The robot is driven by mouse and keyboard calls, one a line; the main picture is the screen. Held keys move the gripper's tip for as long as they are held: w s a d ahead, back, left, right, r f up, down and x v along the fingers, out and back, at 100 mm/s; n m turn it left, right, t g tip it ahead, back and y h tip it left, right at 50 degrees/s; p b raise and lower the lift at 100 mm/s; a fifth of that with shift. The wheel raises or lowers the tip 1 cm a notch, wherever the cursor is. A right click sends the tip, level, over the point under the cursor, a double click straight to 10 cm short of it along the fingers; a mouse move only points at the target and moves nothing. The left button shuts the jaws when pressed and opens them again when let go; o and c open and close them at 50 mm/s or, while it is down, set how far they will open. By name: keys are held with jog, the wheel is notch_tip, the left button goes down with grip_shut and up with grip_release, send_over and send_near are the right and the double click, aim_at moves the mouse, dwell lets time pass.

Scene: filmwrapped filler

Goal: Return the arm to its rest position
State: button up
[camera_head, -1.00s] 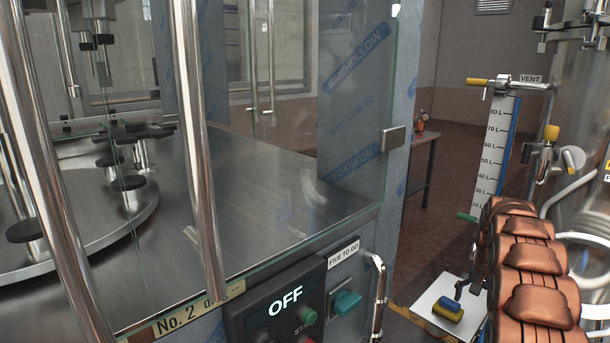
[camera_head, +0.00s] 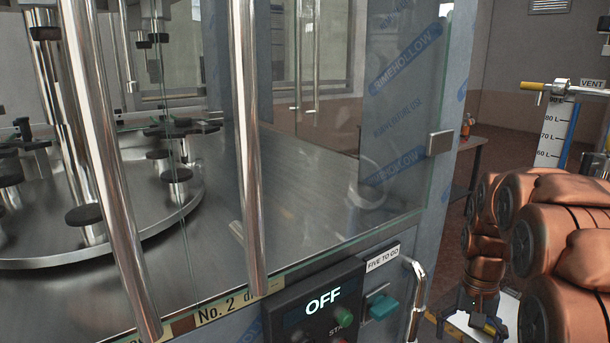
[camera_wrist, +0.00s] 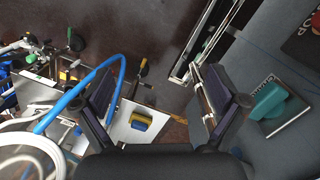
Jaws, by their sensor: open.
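My gripper (camera_wrist: 157,68) shows in the wrist view with its two dark fingers spread wide and nothing between the tips. In the head view my copper-coloured arm fills the right side, folded and reaching down toward the floor. The gripper end is small and partly hidden there, low by the white plate (camera_head: 457,320). In the wrist view a blue and yellow block (camera_wrist: 141,121) lies on the white plate, below and apart from the fingers.
The glass-doored machine with its steel deck (camera_head: 300,190) stands on the left. Its OFF panel (camera_head: 325,300), teal knob (camera_head: 381,306) and chrome handle (camera_head: 416,295) face the arm. A scale post (camera_head: 552,135) and yellow-handled valve (camera_head: 533,87) stand at right.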

jog(key=s+a+n, duration=0.2)
jog(key=s+a, duration=0.3)
jog(key=s, duration=0.4)
jog(key=s+a+n+g, duration=0.1)
jog(key=s+a+n, duration=0.1)
jog(key=s+a, duration=0.45)
jog(key=s+a+n, duration=0.2)
jog(key=s+a, duration=0.1)
jog(key=s, duration=0.7)
jog(key=s+p+v, duration=0.2)
jog(key=p+v, duration=0.7)
jog(key=s+r+p+v, duration=0.1)
jog(key=s+p+v, duration=0.1)
jog(key=p+v, duration=0.6)
jog(key=shift+a+r+t+p, duration=0.3)
jog(key=shift+a+t+p, duration=0.05)
jog(key=shift+a+t, duration=0.05)
